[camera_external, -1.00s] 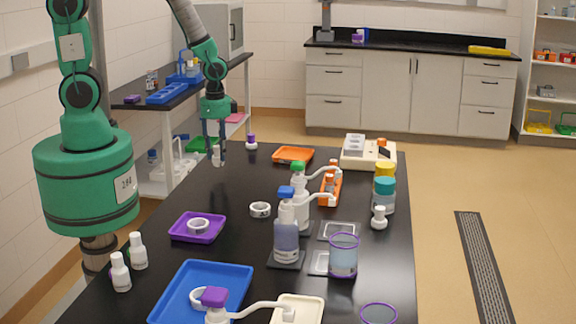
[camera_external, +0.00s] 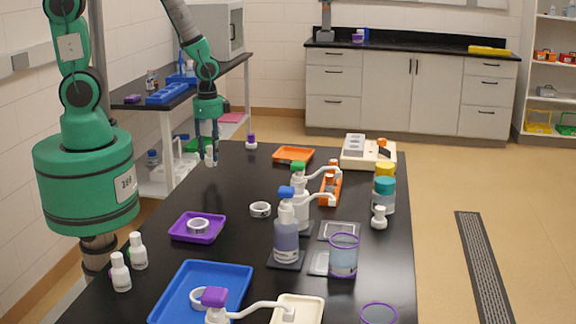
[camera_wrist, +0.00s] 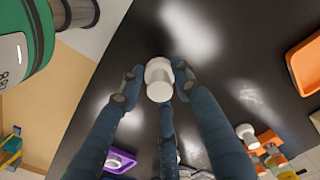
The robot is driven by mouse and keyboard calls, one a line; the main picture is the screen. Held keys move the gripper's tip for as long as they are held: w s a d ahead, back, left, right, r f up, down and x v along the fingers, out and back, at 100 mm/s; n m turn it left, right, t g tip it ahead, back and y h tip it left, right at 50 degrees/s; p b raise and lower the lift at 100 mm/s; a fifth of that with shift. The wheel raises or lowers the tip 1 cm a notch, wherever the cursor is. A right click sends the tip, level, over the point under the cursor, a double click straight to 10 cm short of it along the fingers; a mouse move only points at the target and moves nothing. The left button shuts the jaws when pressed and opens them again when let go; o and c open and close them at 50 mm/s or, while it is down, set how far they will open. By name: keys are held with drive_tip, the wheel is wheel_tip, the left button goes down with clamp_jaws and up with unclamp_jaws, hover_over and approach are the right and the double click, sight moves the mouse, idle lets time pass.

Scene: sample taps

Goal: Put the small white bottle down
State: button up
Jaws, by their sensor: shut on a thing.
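My gripper (camera_external: 208,158) is at the far left end of the black table, fingers pointing down. It is shut on the small white bottle (camera_wrist: 158,84), which sits between the fingertips in the wrist view. In the outside view the bottle is small and mostly covered by the fingers. I cannot tell whether its base touches the table or hangs just above it.
The black table (camera_external: 240,180) is bare around my gripper. A purple-capped bottle (camera_external: 251,141) and an orange tray (camera_external: 293,154) stand to the right. A purple tray (camera_external: 184,238) with a white ring and two white bottles (camera_external: 138,251) are nearer the camera.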

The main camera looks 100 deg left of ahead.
drive_tip(key=w+a+n, duration=0.2)
drive_tip(key=w+a, duration=0.1)
drive_tip(key=a, duration=0.1)
drive_tip(key=w+a+n+p, duration=0.1)
drive_tip(key=w+a+n, duration=0.1)
drive_tip(key=a, duration=0.2)
drive_tip(key=w+a+n, duration=0.2)
drive_tip(key=w+a, duration=0.1)
drive_tip(key=a, duration=0.1)
drive_tip(key=shift+w+a+r+n, duration=0.25)
drive_tip(key=shift+w+r+n, duration=0.05)
drive_tip(key=shift+w+r, duration=0.05)
drive_tip(key=shift+w, duration=0.1)
hover_over(287, 157)
drive_tip(key=shift+a+f, duration=0.2)
drive_tip(key=shift+f, duration=0.55)
drive_tip(key=shift+f+b, duration=0.35)
drive_tip(key=shift+f, duration=1.4)
drive_tip(key=shift+f, duration=0.15)
